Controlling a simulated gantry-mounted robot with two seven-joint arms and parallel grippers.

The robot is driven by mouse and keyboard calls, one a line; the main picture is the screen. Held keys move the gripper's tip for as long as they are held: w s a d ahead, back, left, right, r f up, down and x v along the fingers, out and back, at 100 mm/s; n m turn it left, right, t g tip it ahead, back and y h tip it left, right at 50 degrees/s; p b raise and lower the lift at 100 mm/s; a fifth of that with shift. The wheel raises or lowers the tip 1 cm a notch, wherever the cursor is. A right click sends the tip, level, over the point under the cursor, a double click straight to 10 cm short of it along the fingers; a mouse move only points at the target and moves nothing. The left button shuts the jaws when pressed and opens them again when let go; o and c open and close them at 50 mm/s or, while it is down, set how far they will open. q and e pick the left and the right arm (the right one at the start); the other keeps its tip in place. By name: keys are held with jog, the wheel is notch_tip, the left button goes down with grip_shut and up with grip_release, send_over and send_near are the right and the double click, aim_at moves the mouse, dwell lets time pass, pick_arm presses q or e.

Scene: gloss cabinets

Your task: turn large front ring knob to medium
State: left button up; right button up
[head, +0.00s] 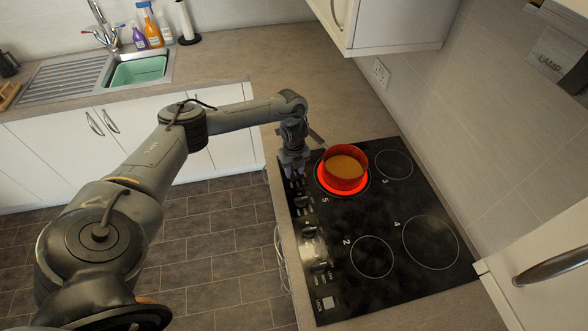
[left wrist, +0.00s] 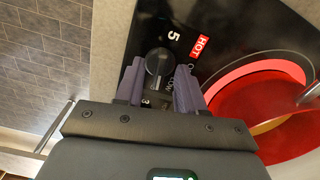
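The glass hob (head: 385,285) has a control strip along its left edge. The large ring 5 glows red-orange (head: 322,181) under a red pot (head: 345,180) of tan liquid. My left gripper (head: 295,178) points down at the strip beside this ring. In the left wrist view, a round dark knob (left wrist: 158,62) near the "5" and a HOT sign (left wrist: 202,46) shows between the left gripper's two fingertips (left wrist: 160,72). The fingers are apart, with a gap visible around the knob. The pointer's exact setting is too small to tell. My right gripper is out of view.
The pot's wall (left wrist: 295,150) is close to the right of my left gripper in the wrist view. Other knobs (head: 302,203) line the strip. A wall cabinet (head: 395,25) hangs behind the hob, and a sink (head: 140,70) is far left.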

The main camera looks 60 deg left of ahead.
aim_at(294, 171)
pick_arm(q)
jog(key=shift+r, duration=0.65)
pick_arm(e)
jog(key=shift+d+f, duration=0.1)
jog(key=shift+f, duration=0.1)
pick_arm(q)
notch_tip(294, 171, up, 4)
jog(key=shift+r, duration=0.25)
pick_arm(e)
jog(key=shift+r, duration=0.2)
pick_arm(q)
jog(key=shift+r+p, duration=1.35)
jog(key=shift+r, duration=1.15)
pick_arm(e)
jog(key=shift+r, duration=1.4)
